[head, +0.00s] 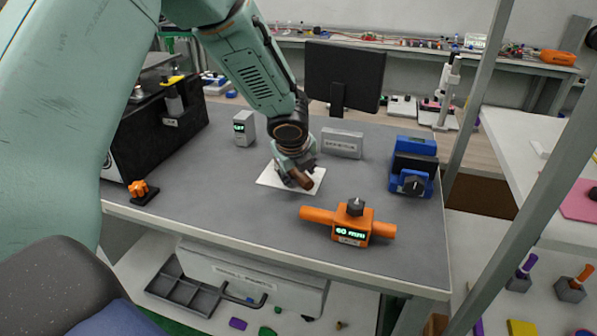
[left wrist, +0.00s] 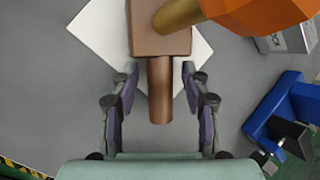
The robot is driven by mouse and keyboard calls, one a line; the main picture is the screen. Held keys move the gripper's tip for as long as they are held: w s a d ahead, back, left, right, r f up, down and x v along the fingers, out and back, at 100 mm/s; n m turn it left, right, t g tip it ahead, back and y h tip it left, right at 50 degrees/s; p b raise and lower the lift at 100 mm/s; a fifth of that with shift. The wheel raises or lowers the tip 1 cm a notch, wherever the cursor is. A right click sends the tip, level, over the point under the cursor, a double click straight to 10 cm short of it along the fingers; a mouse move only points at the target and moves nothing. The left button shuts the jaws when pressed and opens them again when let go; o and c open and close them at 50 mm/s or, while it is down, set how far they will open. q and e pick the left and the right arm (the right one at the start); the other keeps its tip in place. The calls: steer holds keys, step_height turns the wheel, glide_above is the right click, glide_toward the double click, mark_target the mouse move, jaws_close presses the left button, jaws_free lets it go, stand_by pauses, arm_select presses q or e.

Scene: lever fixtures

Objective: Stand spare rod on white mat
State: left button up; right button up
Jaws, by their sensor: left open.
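The white mat (head: 268,178) lies flat on the grey table, partly hidden by my left gripper and a brown piece. My left gripper (head: 296,172) is low over the mat. The brown rod-like piece (head: 303,181) shows at its fingers. In the left wrist view, the piece has a brown block (left wrist: 160,40) and a round stem (left wrist: 160,90), over the white mat (left wrist: 95,25). My left gripper (left wrist: 160,105) is open, its fingers on both sides of the stem with gaps. I cannot tell whether the piece touches the mat. My right gripper is not in view.
An orange device with a display (head: 350,222) lies in front. A blue fixture (head: 411,165) stands right, a grey labelled box (head: 342,143) behind, a small display box (head: 244,128) back left. A brass rod with an orange end (left wrist: 265,12) crosses the wrist view's top.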

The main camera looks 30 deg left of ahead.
arm_select(q)
steer(key=shift+r, duration=0.15)
steer(key=p+v, duration=0.4)
steer(key=v, duration=0.8)
